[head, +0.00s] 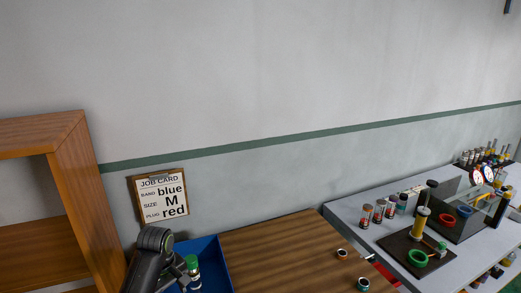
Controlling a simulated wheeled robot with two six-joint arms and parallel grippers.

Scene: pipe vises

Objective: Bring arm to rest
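A dark grey link of one of my arms (150,262) rises at the bottom edge of the head view, left of centre, in front of a blue bin. I can make out no gripper fingers on it, and what its gripper holds, if anything, is not shown. My other arm is out of view. The blue bin (216,262) holds a green and white cylindrical piece (193,272), close to the right of my arm link. A job card (160,197) on the wall reads band blue, size M, plug red.
A wooden shelf unit (72,150) stands at the left. A brown wooden table top (275,250) carries two small ringed pieces (342,254) at its right. A grey bench (345,218) at the right holds banded cylinders (379,210), a green ring (417,258), a yellow cylinder (420,222) and gauges (477,177).

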